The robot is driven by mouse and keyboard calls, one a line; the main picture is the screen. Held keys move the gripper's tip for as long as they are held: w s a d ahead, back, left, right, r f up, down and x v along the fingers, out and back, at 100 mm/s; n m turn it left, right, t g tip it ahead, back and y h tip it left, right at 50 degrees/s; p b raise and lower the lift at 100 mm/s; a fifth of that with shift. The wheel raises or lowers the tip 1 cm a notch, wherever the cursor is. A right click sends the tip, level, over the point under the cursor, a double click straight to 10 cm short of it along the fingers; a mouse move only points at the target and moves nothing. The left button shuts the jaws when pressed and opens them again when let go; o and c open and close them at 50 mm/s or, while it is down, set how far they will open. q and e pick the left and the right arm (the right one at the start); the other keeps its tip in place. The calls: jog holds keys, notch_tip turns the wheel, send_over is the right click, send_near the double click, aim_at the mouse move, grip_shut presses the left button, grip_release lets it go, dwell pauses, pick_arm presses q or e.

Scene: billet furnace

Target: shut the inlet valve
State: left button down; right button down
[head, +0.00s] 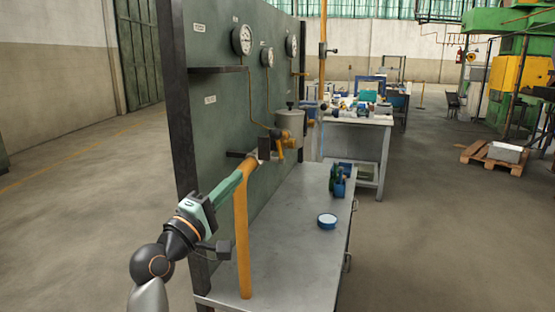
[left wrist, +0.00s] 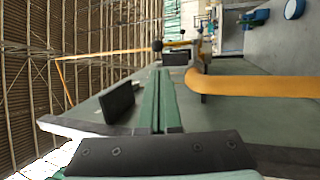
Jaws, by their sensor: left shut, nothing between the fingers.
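My left gripper (head: 245,168) reaches in from the left with its green fingers shut and empty. Its tips are close to the bend of a thick orange-yellow pipe (head: 243,240) in front of the green panel; I cannot tell whether they touch it. Just beyond the tips are a dark block (head: 264,147) and orange valve fittings (head: 279,147), under a grey canister. In the left wrist view, the shut fingers (left wrist: 162,74) point at the dark block (left wrist: 175,58), with the pipe (left wrist: 255,84) to their right. The valve handle's position is unclear. My right gripper is out of view.
The green panel (head: 220,125) carries several gauges and thin pipes. A grey metal bench (head: 290,245) in front holds a blue round tin (head: 327,221) and a green-and-blue fitting (head: 337,182). Another cluttered workbench (head: 355,140) stands behind.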

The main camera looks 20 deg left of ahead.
pick_arm(q)
jog(key=p, duration=0.1)
send_near(273, 138)
jog(key=x, duration=0.7)
jog(key=shift+f, duration=0.1)
